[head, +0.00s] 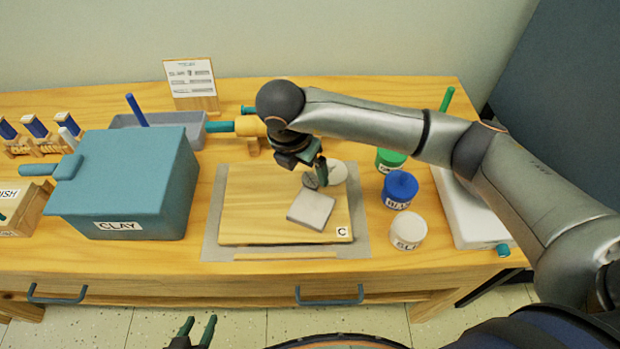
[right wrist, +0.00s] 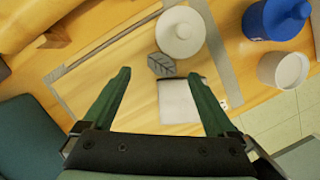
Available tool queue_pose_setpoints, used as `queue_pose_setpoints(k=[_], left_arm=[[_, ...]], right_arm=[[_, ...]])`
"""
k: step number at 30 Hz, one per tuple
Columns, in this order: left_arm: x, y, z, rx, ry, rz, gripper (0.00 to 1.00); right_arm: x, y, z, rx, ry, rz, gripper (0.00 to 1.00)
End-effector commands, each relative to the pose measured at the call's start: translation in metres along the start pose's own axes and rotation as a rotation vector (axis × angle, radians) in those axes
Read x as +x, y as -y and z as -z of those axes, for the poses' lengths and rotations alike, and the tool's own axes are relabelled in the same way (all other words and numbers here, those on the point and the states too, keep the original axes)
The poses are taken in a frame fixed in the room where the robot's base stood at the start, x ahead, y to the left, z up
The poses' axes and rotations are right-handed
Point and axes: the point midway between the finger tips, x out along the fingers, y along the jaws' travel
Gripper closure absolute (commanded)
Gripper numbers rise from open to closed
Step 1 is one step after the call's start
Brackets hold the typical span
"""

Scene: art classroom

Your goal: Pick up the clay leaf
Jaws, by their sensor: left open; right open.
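The clay leaf (head: 310,181) is small and grey, lying on the wooden board (head: 248,205) just behind a pale square slab (head: 311,210). In the right wrist view the leaf (right wrist: 160,65) shows carved veins and lies just beyond the slab, close to a round white lidded thing (right wrist: 180,30). My right gripper (head: 318,174) hangs over the board near the leaf, partly hiding it. In the right wrist view the gripper (right wrist: 158,74) is open, with the leaf between the lines of its fingers and nothing held. My left gripper (head: 197,332) is open and empty, low in front of the table.
Blue (head: 400,188), white (head: 408,231) and green (head: 390,160) jars stand right of the board. A teal CLAY box (head: 128,185) stands to the left. A grey tray (head: 190,122) and a sign (head: 190,80) are behind. The board's left part is clear.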

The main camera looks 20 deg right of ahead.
Motion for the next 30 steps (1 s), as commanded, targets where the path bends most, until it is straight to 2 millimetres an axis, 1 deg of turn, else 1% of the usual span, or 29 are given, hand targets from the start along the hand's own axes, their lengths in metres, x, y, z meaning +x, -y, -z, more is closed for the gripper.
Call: queue_pose_setpoints(k=[1,3,6,9,15,30], left_arm=[[-0.002,0.001,0.001,0.001,0.000,0.002,0.50],[-0.002,0.003,0.000,0.001,0.001,0.005,0.50],[-0.001,0.004,-0.002,0.000,0.003,0.008,0.50],[-0.001,0.004,-0.003,0.000,0.004,0.009,0.50],[-0.002,0.004,-0.004,0.000,0.006,0.010,0.50],[-0.002,0.004,-0.005,0.000,0.010,0.009,0.50]], right_arm=[[0.008,0.004,0.000,0.001,0.000,0.006,0.08],[0.019,0.004,0.001,0.000,-0.001,0.005,0.08],[0.030,0.004,0.000,0.000,0.000,0.002,0.08],[0.034,0.003,0.001,-0.001,0.000,0.000,0.08],[0.034,0.003,0.001,-0.001,0.000,0.000,0.10],[0.033,0.003,0.001,-0.001,0.000,0.000,0.66]])
